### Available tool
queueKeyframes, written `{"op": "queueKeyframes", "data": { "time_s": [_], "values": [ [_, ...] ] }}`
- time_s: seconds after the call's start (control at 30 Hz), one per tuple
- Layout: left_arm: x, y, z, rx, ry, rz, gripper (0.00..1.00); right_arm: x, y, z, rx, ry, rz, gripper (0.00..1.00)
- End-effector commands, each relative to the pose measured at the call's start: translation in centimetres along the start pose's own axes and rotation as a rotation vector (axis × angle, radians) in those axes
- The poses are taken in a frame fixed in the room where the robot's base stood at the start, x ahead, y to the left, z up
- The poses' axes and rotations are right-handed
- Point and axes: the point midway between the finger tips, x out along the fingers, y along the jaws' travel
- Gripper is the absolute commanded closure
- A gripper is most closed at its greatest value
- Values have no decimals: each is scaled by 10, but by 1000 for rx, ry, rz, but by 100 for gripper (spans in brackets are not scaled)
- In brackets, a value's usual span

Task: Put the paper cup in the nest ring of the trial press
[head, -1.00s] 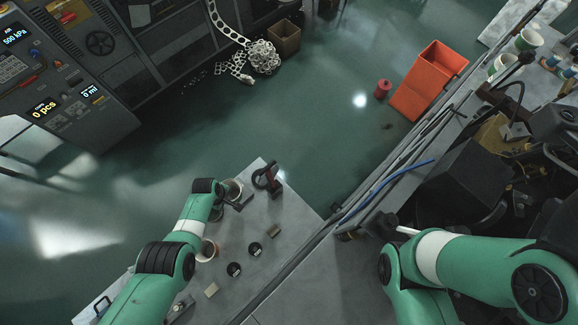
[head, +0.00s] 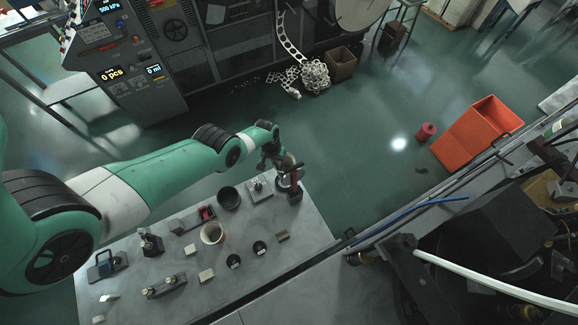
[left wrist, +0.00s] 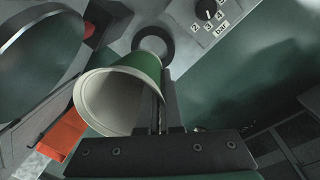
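The paper cup (left wrist: 105,100), green outside and white inside, shows in the left wrist view with its mouth tilted toward the camera. My left gripper (left wrist: 160,105) appears shut on its wall at the right side. In the head view my left gripper (head: 272,160) is over the far end of the bench, at the trial press (head: 294,190) with its red and black handle; I cannot make out the cup there. A dark ring (left wrist: 154,32), apparently the nest ring, lies on a pale plate beyond the cup, which overlaps its lower edge. My right gripper is out of view.
A knob with a bar scale (left wrist: 206,10) is right of the ring. A large round disc (left wrist: 35,45) is at left.

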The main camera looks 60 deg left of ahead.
Motion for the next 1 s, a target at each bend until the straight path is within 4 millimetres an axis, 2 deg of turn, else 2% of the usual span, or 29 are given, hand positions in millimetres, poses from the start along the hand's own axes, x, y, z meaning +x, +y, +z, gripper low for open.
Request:
{"op": "queueKeyframes", "data": {
  "time_s": [0.1, 0.27, 0.47, 0.7, 1.0],
  "values": [
    [28, -3, 0, 0, 0, 0, 100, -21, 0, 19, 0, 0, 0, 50],
    [59, -6, 0, -1, 0, 0, 100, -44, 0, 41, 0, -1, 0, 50],
    [61, -6, 0, -1, 0, 0, 100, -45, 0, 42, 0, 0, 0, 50],
    [98, -10, 0, -1, 0, 0, 100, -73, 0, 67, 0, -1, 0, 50],
    [97, -10, 0, -1, 0, 0, 100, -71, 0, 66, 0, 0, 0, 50]
  ]
}}
